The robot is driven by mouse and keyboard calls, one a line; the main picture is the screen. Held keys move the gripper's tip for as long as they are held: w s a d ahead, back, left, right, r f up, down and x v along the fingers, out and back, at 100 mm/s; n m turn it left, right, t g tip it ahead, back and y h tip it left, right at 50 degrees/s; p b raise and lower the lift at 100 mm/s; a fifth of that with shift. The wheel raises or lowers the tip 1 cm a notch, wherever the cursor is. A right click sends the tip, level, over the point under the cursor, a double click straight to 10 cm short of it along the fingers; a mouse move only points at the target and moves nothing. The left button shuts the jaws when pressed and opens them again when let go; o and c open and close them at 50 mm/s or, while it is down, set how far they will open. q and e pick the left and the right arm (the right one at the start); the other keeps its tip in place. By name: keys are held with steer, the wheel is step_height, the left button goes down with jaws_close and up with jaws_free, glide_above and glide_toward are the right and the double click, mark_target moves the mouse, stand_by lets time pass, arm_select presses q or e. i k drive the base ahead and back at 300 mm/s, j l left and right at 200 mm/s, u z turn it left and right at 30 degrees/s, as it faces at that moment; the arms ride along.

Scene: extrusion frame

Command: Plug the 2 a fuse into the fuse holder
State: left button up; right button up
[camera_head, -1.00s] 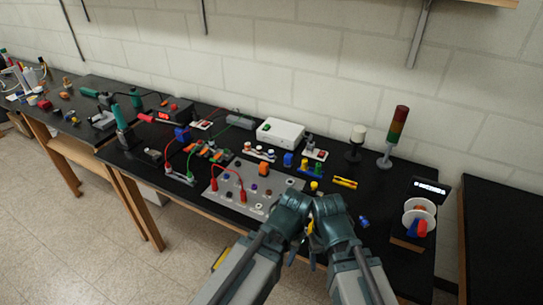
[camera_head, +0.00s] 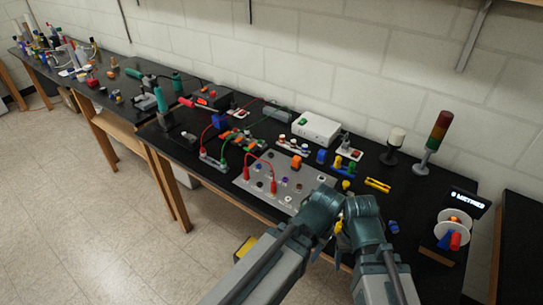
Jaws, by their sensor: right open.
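I cannot single out the 2 A fuse or the fuse holder; the small parts on the bench are too small to tell apart. A grey panel (camera_head: 250,187) carries several small coloured parts and a red lead. My left gripper (camera_head: 331,236) and right gripper (camera_head: 343,243) are close together at the bench's front edge, right of the panel. The right one is open. The left one's jaws are hidden by the wrists. Something small and yellow shows between the wrists; I cannot tell what it is or whether it is held.
A white box (camera_head: 316,127) stands behind the panel. A signal tower (camera_head: 433,140) and a black stand with a white top (camera_head: 394,145) are at the back right. Yellow pliers-like pieces (camera_head: 378,185) lie nearby. A white spool (camera_head: 452,224) and a lit display (camera_head: 467,198) are at the right.

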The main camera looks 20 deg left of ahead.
mark_target(304, 147)
steer(key=i+j+z, duration=1)
steer(key=j, duration=0.3)
steer(key=k+l, duration=0.05)
